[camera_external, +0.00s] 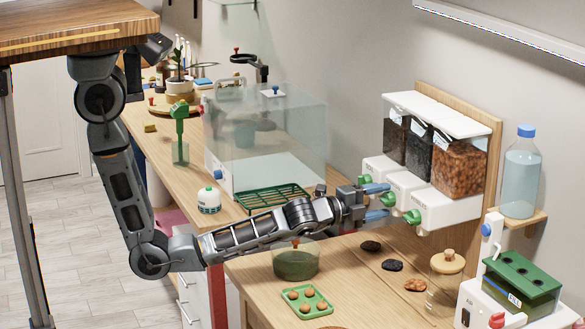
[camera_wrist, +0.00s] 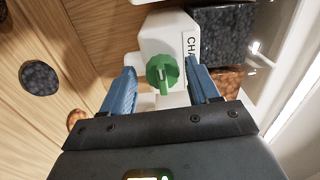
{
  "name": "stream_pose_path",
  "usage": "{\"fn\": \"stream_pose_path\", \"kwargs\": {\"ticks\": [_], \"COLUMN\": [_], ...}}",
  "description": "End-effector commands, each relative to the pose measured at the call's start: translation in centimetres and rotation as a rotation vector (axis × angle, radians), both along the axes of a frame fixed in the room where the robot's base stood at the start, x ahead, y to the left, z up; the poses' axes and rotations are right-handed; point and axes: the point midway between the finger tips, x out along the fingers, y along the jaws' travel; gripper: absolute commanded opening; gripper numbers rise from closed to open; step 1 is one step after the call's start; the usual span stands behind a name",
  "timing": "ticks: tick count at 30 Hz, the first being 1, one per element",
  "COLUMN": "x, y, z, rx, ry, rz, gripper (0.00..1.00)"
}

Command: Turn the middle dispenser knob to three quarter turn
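The middle dispenser (camera_external: 404,185) is a white box under a clear bin of dark material, in a wall row of three. Its green knob (camera_external: 389,199) faces my gripper (camera_external: 376,202), whose two blue fingers reach toward it from the left. In the wrist view the green knob (camera_wrist: 162,73) lies between the fingertips of my open gripper (camera_wrist: 161,72), with a gap on each side. A partial label reading "CHA" (camera_wrist: 190,55) shows on the housing beside it. I cannot tell the knob's exact turn angle.
Neighbouring green knobs sit close at left (camera_external: 364,179) and right (camera_external: 412,217). Below are a black pile (camera_external: 392,265), a brown pile (camera_external: 415,285) and a lidded jar (camera_external: 446,284).

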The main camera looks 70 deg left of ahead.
Motion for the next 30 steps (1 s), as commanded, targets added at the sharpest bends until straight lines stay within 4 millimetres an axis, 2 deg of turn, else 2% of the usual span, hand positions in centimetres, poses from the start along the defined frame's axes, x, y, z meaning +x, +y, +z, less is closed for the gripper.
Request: {"fn": "stream_pose_path", "kwargs": {"ticks": [11, 22, 30], "x": [-0.5, -6.1, -7.8], "y": [0.0, 0.0, 0.0], "z": [0.1, -0.1, 0.1], "rx": [-0.001, 0.000, -0.001], "ry": [-0.003, -0.001, -0.002], "rz": [-0.001, -0.001, 0.000], "gripper": [0.66, 0.66, 0.66]}}
